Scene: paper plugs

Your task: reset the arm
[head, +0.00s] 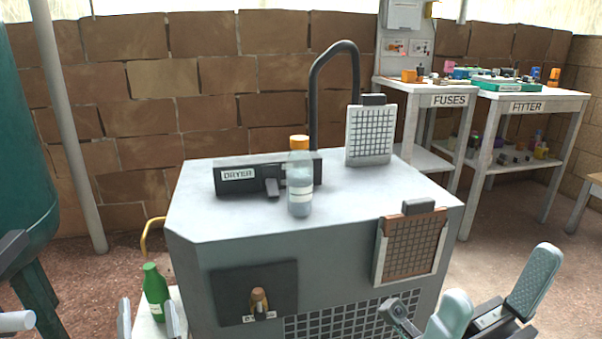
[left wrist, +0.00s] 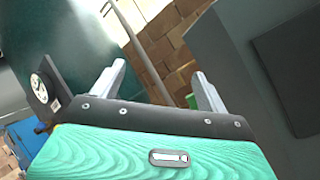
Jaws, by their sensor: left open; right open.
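My left gripper (head: 148,312) shows at the bottom left of the head view, with its two fingers apart. In the left wrist view my left gripper (left wrist: 160,80) is open with nothing between its fingers. My right gripper (head: 500,288) is at the bottom right of the head view, its pale fingers spread and nothing held. It is to the right of the grey dryer cabinet (head: 400,195), low beside its front. A green bottle (head: 155,288) stands beyond my left gripper, on a low pale surface.
On the cabinet top stand a clear bottle with an orange cap (head: 300,190), a black DRYER block (head: 238,178) and a grid panel (head: 370,138). A brown grid panel (head: 410,248) is on its front. A large green tank (head: 25,150) stands left; labelled tables (head: 525,96) stand back right.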

